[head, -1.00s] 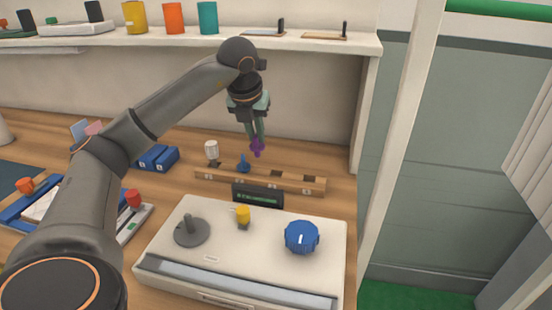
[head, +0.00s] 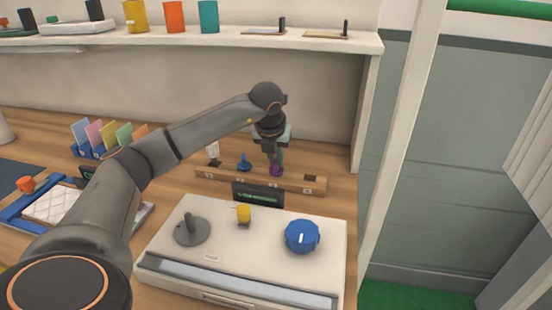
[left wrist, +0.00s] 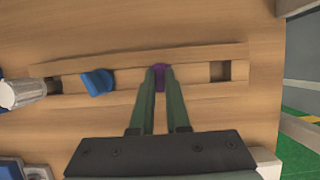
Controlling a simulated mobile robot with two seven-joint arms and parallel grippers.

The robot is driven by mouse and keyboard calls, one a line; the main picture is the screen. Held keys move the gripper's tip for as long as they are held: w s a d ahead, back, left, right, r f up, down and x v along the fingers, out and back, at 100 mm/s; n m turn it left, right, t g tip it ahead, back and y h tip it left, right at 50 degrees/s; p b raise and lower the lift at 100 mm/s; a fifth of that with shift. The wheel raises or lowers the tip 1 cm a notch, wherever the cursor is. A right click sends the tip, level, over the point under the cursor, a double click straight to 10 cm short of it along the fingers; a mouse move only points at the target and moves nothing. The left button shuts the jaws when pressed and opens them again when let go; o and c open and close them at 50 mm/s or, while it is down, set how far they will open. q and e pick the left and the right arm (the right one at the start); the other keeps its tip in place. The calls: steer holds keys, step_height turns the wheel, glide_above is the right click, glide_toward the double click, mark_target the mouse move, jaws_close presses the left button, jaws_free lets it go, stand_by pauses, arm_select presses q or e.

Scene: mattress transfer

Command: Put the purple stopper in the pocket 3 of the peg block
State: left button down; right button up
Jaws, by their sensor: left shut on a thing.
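The wooden peg block (head: 211,177) lies on the table behind the white console, with its pockets in a row. My left gripper (head: 275,167) points down over it, shut on the purple stopper (head: 276,171). The stopper is at the third pocket from the left; how deep it sits is hidden. In the left wrist view the purple stopper (left wrist: 160,70) shows between the fingertips, in line with the row. A blue stopper (head: 244,163) stands at the second pocket and a white stopper (head: 212,150) at the first. The rightmost pocket (left wrist: 221,70) is empty. My right gripper is out of view.
The white console (head: 225,262) with a blue knob (head: 302,236) and a yellow part (head: 243,213) stands in front of the block. A dark display (head: 258,195) is close before it. A shelf (head: 215,43) with cups runs above; a pale post (head: 399,130) stands to the right.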

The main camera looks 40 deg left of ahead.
arm_select(q)
steer(key=shift+f, duration=0.15)
steer(key=c, duration=0.9)
jaws_free()
steer(key=shift+s+r, duration=0.1)
steer(key=shift+r, duration=0.45)
steer(key=v, duration=1.1)
steer(key=shift+p, duration=0.45)
steer(key=shift+s+r, duration=0.1)
